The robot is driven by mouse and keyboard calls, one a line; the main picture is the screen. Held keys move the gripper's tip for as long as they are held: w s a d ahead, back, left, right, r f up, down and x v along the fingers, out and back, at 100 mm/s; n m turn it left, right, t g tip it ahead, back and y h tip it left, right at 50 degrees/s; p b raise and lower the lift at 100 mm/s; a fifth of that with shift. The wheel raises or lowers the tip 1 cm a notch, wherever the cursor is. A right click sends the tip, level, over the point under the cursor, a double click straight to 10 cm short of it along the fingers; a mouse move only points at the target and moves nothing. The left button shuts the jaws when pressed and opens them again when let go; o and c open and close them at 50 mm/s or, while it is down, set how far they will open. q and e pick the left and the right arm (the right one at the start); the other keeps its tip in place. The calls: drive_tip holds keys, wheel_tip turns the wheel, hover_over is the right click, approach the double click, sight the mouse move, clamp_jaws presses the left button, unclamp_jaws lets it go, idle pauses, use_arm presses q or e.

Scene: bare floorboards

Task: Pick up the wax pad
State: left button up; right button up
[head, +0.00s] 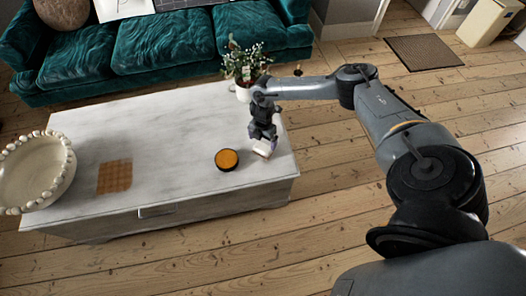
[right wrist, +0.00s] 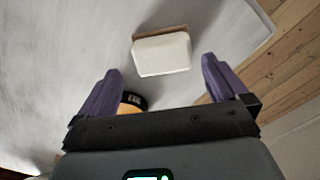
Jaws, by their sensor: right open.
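The wax pad appears to be the small white block with a brown edge (right wrist: 161,53), lying on the pale table near its right end. It also shows in the head view (head: 264,149), partly hidden under my right gripper (head: 263,138). In the right wrist view the two purple fingers of the right gripper (right wrist: 161,72) are spread apart with nothing between them. The pad lies beyond the fingertips, roughly centred between them. I cannot tell the exact height of the fingers above the pad. My left gripper is not in view.
A round orange tin with a black rim (head: 227,160) stands just left of the pad. A brown checked square (head: 114,176) and a beaded bowl (head: 38,172) are farther left on the table (head: 170,125). A potted plant (head: 244,92) stands at the back right.

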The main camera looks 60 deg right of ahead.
sight(263, 147)
drive_tip(key=shift+s+a+f+b, duration=0.1)
drive_tip(key=shift+f+b, duration=0.6)
drive_tip(key=shift+f, duration=0.75)
drive_tip(key=shift+s+a+f+b, duration=0.1)
drive_tip(key=shift+f+b, duration=0.6)
drive_tip(key=shift+f, duration=0.75)
drive_tip(key=shift+w, duration=0.1)
drive_tip(key=shift+d, duration=0.1)
drive_tip(key=shift+c, duration=0.8)
drive_tip(key=c, duration=0.8)
drive_tip(key=shift+o, duration=0.2)
drive_tip(key=shift+r+p, duration=0.5)
drive_tip(key=shift+r, duration=0.35)
drive_tip(key=r, duration=0.1)
drive_tip(key=r+p, duration=0.2)
drive_tip(key=shift+s+d+r, duration=0.15)
drive_tip(key=shift+s+d, duration=0.15)
drive_tip(key=shift+s, duration=0.05)
drive_tip(key=s+d+r+p, duration=0.3)
drive_tip(key=s+d+r, duration=0.3)
drive_tip(key=s+d, duration=0.1)
drive_tip(key=shift+s+d, duration=0.15)
drive_tip(key=shift+d, duration=0.3)
